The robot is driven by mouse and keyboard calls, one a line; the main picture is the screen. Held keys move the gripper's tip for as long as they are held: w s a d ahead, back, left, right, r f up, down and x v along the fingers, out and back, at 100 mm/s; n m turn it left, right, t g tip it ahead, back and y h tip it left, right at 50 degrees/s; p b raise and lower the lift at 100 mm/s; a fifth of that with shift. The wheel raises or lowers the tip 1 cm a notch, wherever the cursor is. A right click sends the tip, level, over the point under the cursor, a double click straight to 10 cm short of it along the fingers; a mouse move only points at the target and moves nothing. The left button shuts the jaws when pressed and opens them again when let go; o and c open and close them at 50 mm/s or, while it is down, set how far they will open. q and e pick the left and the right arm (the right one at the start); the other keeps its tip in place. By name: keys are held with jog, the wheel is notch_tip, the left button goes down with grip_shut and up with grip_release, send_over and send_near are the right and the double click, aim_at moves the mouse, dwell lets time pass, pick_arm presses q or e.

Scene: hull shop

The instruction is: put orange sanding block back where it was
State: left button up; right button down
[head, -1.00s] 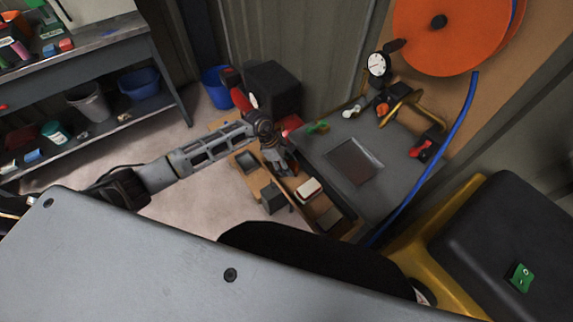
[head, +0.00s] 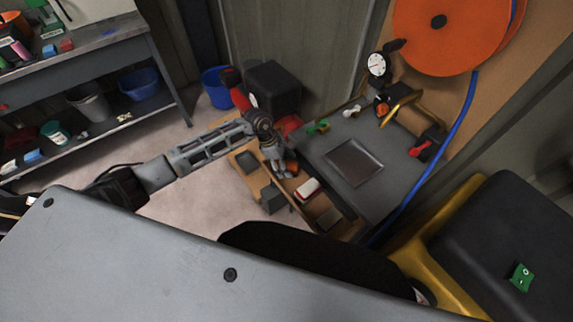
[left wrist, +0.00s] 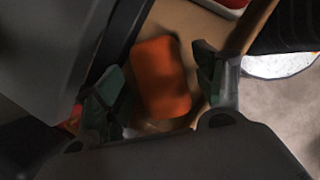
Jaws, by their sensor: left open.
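The orange sanding block (left wrist: 162,77) lies on a light brown wooden surface in the left wrist view, between the spread fingers of my left gripper (left wrist: 156,78). A gap shows between the block and the right finger; the left finger is also apart from it. In the head view the left gripper (head: 279,170) points down into a wooden drawer or tray (head: 318,206), and a small part of the orange block (head: 292,168) shows beside its fingers. The block's underside is hidden. My right gripper is not in view.
A red and white block (head: 308,189) lies nearby in the wooden tray, and a dark box (head: 272,199) stands left of it. The grey worktop (head: 395,165) with a dark flat plate (head: 354,163) borders the tray on the right. A blue hose (head: 436,158) hangs across the right.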

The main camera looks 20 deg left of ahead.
pick_arm(q)
jog(key=v, duration=0.5)
jog(key=shift+a+b, duration=0.1)
jog(key=shift+b, duration=0.2)
jog(key=v, duration=0.4)
jog(key=shift+a+r+b, duration=0.1)
jog(key=shift+r+b, duration=0.15)
jog(key=shift+b, duration=0.05)
jog(key=shift+v, duration=0.9)
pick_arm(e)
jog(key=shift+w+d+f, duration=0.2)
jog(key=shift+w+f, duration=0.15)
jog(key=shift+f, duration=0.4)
